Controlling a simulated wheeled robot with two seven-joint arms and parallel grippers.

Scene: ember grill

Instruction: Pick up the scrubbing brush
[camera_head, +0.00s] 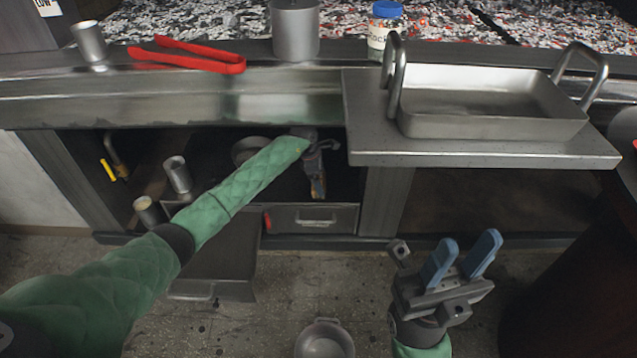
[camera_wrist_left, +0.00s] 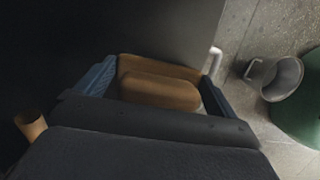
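The scrubbing brush appears to be the brown, block-shaped thing (camera_wrist_left: 160,92) in the left wrist view; in the head view I cannot make it out. My left gripper (camera_head: 317,178) reaches down into the low cabinet under the counter. In the left wrist view my left gripper (camera_wrist_left: 160,88) has its blue fingers wide apart, one on each side of the brown block. Narrow gaps seem to show beside the block; firm contact is not visible. My right gripper (camera_head: 461,258) is open and empty above the floor, right of the cabinet's drawer front.
A drawer front (camera_head: 312,218) lies just below my left gripper. A grey open box or drawer (camera_head: 215,262) juts out at its left. Metal cups (camera_head: 178,174) stand left of my arm. A pot (camera_head: 324,340) sits on the floor. A side shelf with a tray (camera_head: 490,125) overhangs at right.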

